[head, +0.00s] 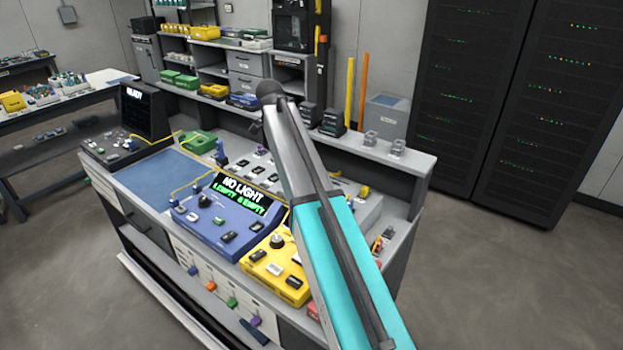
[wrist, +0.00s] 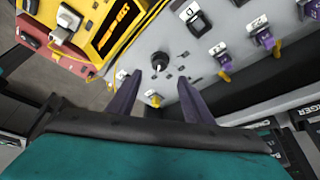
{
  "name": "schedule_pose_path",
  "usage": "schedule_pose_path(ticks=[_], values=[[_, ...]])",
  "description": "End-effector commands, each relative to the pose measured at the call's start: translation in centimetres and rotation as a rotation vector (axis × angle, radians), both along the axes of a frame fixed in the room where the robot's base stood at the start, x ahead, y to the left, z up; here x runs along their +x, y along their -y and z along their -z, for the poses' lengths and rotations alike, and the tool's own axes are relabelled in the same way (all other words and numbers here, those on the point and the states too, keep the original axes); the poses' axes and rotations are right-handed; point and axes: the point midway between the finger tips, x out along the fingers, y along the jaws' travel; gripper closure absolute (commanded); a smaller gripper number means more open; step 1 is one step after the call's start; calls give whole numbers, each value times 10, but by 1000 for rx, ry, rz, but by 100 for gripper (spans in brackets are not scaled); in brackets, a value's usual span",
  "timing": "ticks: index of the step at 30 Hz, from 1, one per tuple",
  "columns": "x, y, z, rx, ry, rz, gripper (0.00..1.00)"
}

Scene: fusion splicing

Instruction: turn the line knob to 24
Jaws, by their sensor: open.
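A round black knob (wrist: 160,61) with a pale base and small dark marks around it stands on a grey panel (wrist: 145,38) in the wrist view. Its numbers are too small to read, so I cannot tell its setting. My gripper (wrist: 160,88) is open and empty. Its two dark purple fingers point toward the panel, with the knob just beyond and between their tips, apart from them. In the head view my arm covers part of the grey panel (head: 361,211), and this knob and the fingertips cannot be made out there.
A blue unit (head: 215,228) shows "NO LIGHT" on its display. A yellow unit (head: 272,268) with a knob stands beside it; it also shows in the wrist view (wrist: 118,30). Purple and white connectors (wrist: 262,36) stand on the panel right of the knob. A yellow-tipped connector (wrist: 154,98) sits between the fingers.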

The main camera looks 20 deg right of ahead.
Motion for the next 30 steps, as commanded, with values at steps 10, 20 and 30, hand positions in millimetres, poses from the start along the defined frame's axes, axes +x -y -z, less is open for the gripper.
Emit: schedule_pose_path(ticks=[10,20,30], values=[[8,-16,-41,-1,2,-1,54],[7,-19,-48,0,1,0,54],[7,-19,-47,1,1,0,54]])
